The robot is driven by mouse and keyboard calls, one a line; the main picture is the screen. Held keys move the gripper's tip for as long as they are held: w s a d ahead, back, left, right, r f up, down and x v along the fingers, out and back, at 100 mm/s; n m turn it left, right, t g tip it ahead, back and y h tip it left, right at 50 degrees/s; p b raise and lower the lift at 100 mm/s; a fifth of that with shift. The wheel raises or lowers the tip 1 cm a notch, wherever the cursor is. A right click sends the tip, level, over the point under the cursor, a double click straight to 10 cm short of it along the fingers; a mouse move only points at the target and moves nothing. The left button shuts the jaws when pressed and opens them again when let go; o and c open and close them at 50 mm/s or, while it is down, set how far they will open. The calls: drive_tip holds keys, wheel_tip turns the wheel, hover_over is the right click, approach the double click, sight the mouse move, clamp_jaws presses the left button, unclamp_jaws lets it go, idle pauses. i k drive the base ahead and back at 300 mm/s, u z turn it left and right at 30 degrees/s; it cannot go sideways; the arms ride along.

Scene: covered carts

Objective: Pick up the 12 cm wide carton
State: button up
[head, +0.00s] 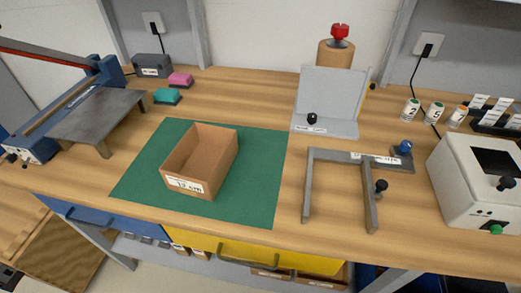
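The carton (187,184) is an open-topped brown cardboard box with a white label reading 12 cm on its near side. It stands upright on a green mat (266,190) on the wooden workbench, left of the middle in the head view. It looks empty as far as I see inside. My gripper is not in view, and nothing touches the carton.
Left of the mat stands a blue device with a grey plate (97,116). Teal (167,97) and pink (181,79) blocks lie behind it. Right are a grey frame (312,185), an upright grey plate (330,98) and a white machine (468,190). Drawers (210,248) sit below the front edge.

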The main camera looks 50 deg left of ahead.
sight(198, 167)
drive_tip(key=z, duration=1.05)
drive_tip(key=k, duration=2.45)
drive_tip(key=u, duration=0.85)
drive_tip(key=i, duration=0.5)
drive_tip(key=z, duration=0.05)
